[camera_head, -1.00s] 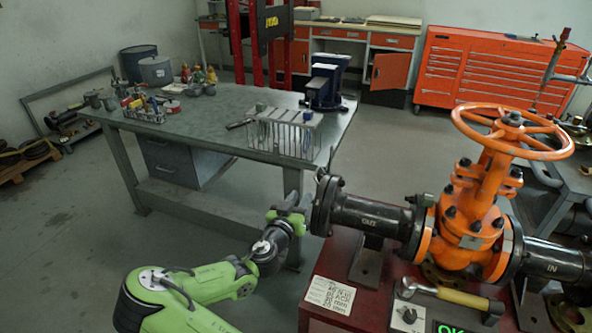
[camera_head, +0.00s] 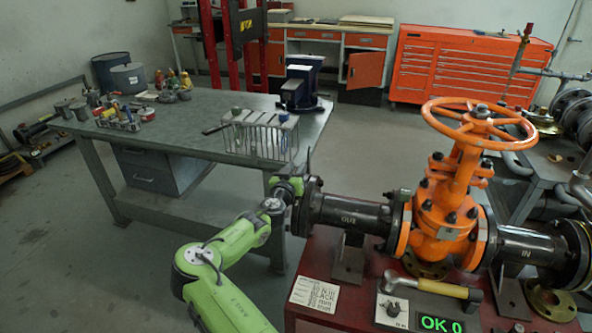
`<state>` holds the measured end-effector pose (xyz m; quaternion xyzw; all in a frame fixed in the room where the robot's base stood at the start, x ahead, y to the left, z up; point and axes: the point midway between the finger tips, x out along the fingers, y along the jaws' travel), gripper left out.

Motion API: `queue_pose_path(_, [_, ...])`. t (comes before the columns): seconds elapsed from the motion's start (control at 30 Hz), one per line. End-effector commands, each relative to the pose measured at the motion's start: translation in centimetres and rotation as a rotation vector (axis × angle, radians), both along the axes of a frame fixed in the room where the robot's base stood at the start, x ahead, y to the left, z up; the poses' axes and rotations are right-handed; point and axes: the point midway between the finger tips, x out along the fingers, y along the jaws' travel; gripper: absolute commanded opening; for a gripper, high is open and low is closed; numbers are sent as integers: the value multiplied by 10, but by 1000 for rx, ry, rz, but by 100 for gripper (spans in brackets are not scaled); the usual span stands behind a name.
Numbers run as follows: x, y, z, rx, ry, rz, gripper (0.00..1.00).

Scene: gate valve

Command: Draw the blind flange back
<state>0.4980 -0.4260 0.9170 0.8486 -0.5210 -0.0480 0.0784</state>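The blind flange (camera_head: 307,207) is a dark disc at the left end of the black pipe marked OUT (camera_head: 350,214). It is seen nearly edge-on, with a thin upright piece at its top. It looks seated against the pipe end, and I cannot make out any gap. My gripper (camera_head: 291,188), at the end of my green arm, is right at the flange's left face. Its fingers are too small and hidden to tell whether they are open or touch the flange. The orange gate valve (camera_head: 447,205) with its handwheel stands right of the OUT pipe.
A grey workbench (camera_head: 190,120) stands behind and left of my arm, with a wire rack (camera_head: 262,137) near its front edge. Floor is open at left.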

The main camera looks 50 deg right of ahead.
Motion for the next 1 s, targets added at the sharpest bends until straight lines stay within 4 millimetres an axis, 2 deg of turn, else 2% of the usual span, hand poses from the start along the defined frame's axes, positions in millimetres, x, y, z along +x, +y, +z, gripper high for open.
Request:
queue_pose_path(0.1, [0,0,0,0,0,-1,34])
queue_pose_path(0.13, [0,0,0,0,0,0,31])
queue_pose_path(0.33, [0,1,0,1,-1,1,0])
queue_pose_path(0.63, [1,2,-1,3,-2,3,0])
queue_pose_path(0.83, [13,8,-3,5,-6,4,0])
queue_pose_path(1.0, [14,9,-2,4,-2,5,0])
